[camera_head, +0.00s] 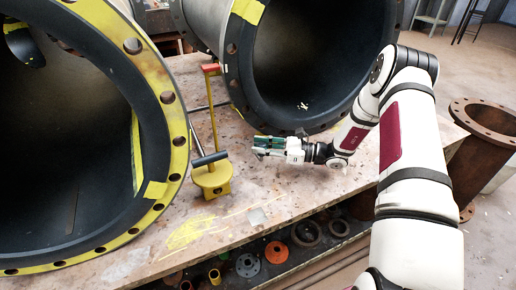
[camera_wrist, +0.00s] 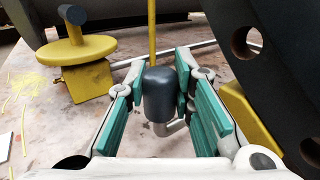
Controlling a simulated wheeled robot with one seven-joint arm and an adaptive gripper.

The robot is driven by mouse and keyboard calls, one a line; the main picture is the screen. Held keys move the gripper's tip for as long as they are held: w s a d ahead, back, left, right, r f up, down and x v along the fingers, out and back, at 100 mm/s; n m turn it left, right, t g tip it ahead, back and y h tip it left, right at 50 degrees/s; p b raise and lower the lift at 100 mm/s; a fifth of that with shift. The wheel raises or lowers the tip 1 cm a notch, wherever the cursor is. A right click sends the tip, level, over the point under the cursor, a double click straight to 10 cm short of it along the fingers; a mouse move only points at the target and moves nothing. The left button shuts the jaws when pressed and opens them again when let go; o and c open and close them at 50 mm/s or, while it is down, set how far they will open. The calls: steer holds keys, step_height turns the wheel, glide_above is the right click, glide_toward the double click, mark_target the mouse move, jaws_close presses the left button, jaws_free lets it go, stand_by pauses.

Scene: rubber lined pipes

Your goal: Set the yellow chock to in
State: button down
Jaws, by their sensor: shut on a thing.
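My gripper (camera_head: 264,146) is low over the table beside the front of the right pipe. In the wrist view its green-padded fingers (camera_wrist: 160,90) are shut on a dark grey rounded handle (camera_wrist: 159,100), with a bent light metal rod below it. The yellow chock (camera_wrist: 246,113) shows partly in the wrist view, just right of the fingers and beside the dark pipe flange (camera_wrist: 275,50). The right finger hides part of the chock, and how the rod joins it is not visible. I cannot make the chock out in the head view.
A yellow stand with a round plate (camera_head: 212,177), a dark-handled lever and a tall red-topped rod is left of my gripper. The left pipe flange (camera_head: 178,130) and right pipe (camera_head: 240,85) flank it.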

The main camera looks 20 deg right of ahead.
steer(key=c, duration=1.3)
jaws_free()
steer(key=shift+d, duration=0.3)
steer(key=shift+c, duration=0.2)
steer(key=v, duration=1.2)
